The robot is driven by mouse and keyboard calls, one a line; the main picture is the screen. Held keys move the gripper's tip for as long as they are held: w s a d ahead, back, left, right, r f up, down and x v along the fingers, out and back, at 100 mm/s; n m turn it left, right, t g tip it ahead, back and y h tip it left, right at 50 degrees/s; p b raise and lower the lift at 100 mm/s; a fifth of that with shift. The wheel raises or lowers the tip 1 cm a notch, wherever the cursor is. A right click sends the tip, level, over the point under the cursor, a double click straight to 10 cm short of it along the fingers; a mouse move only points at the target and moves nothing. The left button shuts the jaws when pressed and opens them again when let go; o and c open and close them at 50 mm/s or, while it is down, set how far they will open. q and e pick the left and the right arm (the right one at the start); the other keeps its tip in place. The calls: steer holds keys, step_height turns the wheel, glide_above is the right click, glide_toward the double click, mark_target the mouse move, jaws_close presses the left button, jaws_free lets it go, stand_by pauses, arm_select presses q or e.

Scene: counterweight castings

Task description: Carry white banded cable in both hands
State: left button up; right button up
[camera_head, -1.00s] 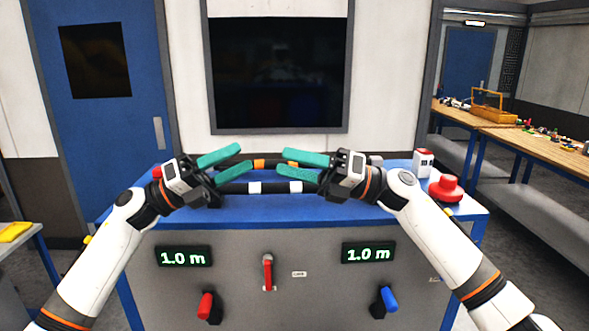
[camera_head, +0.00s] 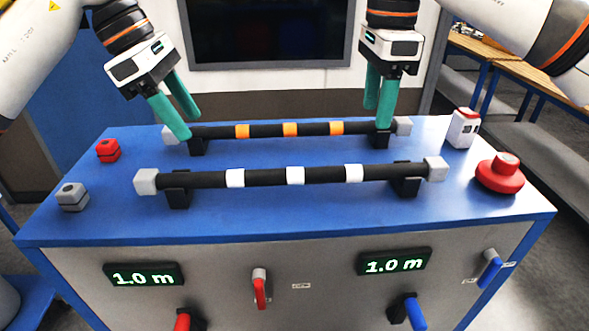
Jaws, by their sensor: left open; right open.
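The white banded cable (camera_head: 265,177) is a straight black bar with three white bands and grey end blocks. It rests in two black holders on the blue bench top, nearer to me than the orange banded cable (camera_head: 266,131). My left gripper (camera_head: 189,125) is open, its teal fingers pointing down at the left end of the orange banded cable. My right gripper (camera_head: 379,123) is open, its fingers pointing down at the right end of that same cable. Whether either touches it I cannot tell. Neither gripper is at the white banded cable.
The blue bench (camera_head: 300,220) carries a red button (camera_head: 500,174) and a white box (camera_head: 463,128) at right, and a red block (camera_head: 108,150) and a grey block (camera_head: 72,197) at left. Two displays read 1.0 m. The bench top before the white banded cable is clear.

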mark_target(226, 172)
arm_select(q)
steer(key=f, duration=0.2)
steer(key=w+d+f, duration=0.1)
steer(key=shift+d+f, duration=0.1)
steer(key=shift+f, duration=0.15)
arm_select(e)
steer(key=f, duration=0.2)
steer(key=w+f, duration=0.1)
steer(key=shift+f, duration=0.35)
arm_select(q)
steer(key=x, duration=0.8)
steer(key=shift+s+d+r, duration=0.1)
steer(key=shift+s, duration=0.1)
arm_select(e)
steer(key=f, duration=0.7)
steer(key=shift+s+f, duration=0.2)
steer(key=shift+f, duration=0.2)
arm_select(q)
steer(key=shift+w+d+f, duration=0.1)
steer(key=shift+d+f, duration=0.05)
steer(key=shift+f, duration=0.2)
arm_select(e)
steer(key=shift+w+f, duration=0.1)
steer(key=shift+f, duration=0.25)
arm_select(q)
jaws_close()
arm_select(e)
jaws_close()
arm_select(q)
steer(key=shift+r, duration=0.1)
